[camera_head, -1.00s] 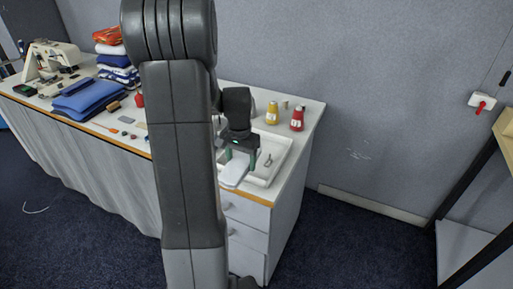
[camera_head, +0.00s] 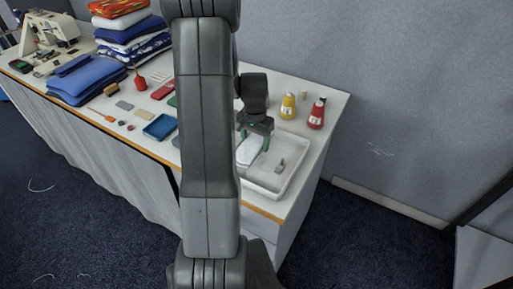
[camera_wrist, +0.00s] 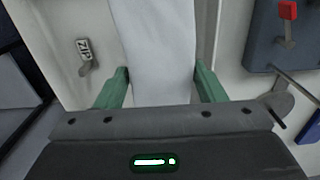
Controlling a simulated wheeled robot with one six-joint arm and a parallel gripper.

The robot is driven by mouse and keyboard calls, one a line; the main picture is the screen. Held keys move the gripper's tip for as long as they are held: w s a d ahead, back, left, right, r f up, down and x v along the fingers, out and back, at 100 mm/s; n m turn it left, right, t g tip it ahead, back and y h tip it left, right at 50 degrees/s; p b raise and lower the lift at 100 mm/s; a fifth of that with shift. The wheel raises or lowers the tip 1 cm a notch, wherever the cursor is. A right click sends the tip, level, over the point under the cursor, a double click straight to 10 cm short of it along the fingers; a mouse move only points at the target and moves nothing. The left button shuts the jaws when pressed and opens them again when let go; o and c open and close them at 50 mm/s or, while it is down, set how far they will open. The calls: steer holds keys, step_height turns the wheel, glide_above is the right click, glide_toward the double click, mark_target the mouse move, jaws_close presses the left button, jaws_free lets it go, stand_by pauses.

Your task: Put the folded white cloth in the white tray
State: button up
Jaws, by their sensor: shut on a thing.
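The folded white cloth (camera_head: 248,151) is between the green fingers of my gripper (camera_head: 255,137), at the left part of the white tray (camera_head: 296,178). In the wrist view the cloth (camera_wrist: 163,45) runs away from my gripper (camera_wrist: 161,88), with one finger at each side. I cannot tell whether the cloth touches the tray floor. The arm hides part of the tray's left side in the head view.
A small grey zip piece (camera_head: 279,165) lies in the tray, labelled ZIP in the wrist view (camera_wrist: 84,48). Yellow (camera_head: 288,106) and red (camera_head: 317,113) bottles stand behind the tray. A blue tray (camera_head: 160,127) and folded blue cloths (camera_head: 88,80) are to the left.

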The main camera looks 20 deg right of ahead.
mark_target(255, 148)
steer(key=shift+f, duration=1.95)
steer(key=shift+f, duration=0.1)
steer(key=shift+f, duration=0.2)
steer(key=o, duration=0.7)
steer(key=shift+r, duration=0.1)
steer(key=shift+o, duration=0.2)
step_height(255, 148, up, 12)
steer(key=shift+r, duration=0.2)
steer(key=shift+f, duration=0.15)
